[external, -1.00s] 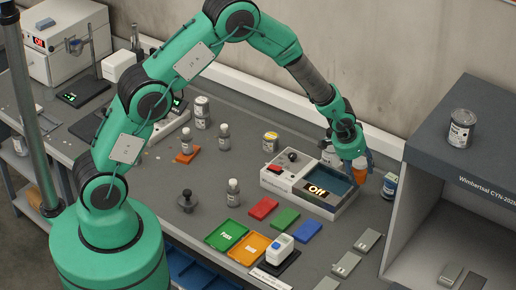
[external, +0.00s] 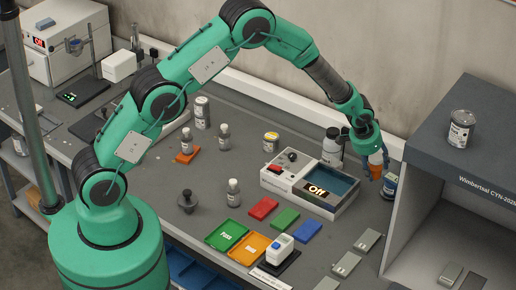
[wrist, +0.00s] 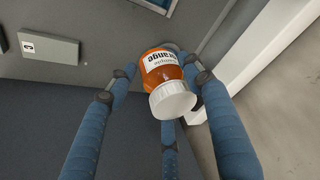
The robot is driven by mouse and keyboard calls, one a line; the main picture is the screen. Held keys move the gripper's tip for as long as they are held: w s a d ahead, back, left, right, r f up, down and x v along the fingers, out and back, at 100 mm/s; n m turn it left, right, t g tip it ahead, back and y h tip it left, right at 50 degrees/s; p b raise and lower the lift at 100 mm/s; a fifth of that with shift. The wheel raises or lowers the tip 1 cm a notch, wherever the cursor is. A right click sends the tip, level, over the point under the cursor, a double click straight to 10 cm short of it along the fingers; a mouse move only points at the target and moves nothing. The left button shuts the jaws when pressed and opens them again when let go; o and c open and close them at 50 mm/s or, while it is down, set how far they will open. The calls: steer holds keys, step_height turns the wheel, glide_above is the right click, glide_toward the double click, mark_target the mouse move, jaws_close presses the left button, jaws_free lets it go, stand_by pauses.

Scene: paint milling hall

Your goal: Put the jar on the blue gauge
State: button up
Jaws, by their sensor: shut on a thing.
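An orange jar (external: 376,158) with a white lid is in my gripper (external: 374,168), above the table's right rear part, right of the white box with the dark well. In the wrist view, the jar (wrist: 162,72) sits between my blue fingers (wrist: 165,78), its white lid towards the camera and its label upside down. My gripper is shut on it. The blue gauge (external: 307,232), a flat blue block, lies on the table at centre right, in front of the white box. Nothing is on it.
The green (external: 285,218) and red (external: 263,208) blocks lie left of the blue gauge. The white box (external: 320,207) stands behind it. Grey blocks (external: 368,240) lie to its right.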

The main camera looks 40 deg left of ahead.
steer(key=shift+w+d+f+p, duration=0.25)
steer(key=shift+w+d, duration=0.45)
steer(key=shift+w, duration=0.7)
steer(key=shift+w+d+f+p, duration=0.1)
steer(key=shift+w+d+p, duration=0.2)
steer(key=shift+w+d, duration=0.8)
steer(key=shift+w+d+f+p, duration=0.1)
steer(key=shift+w+d+p, duration=0.2)
steer(key=shift+w, duration=1.45)
steer(key=shift+f+p, duration=0.5)
steer(key=shift+f, duration=1.25)
steer(key=shift+f, duration=0.1)
steer(key=o, duration=1.4)
steer(key=b+v, duration=0.1)
steer(key=v, duration=1.1)
steer(key=shift+b, duration=0.4)
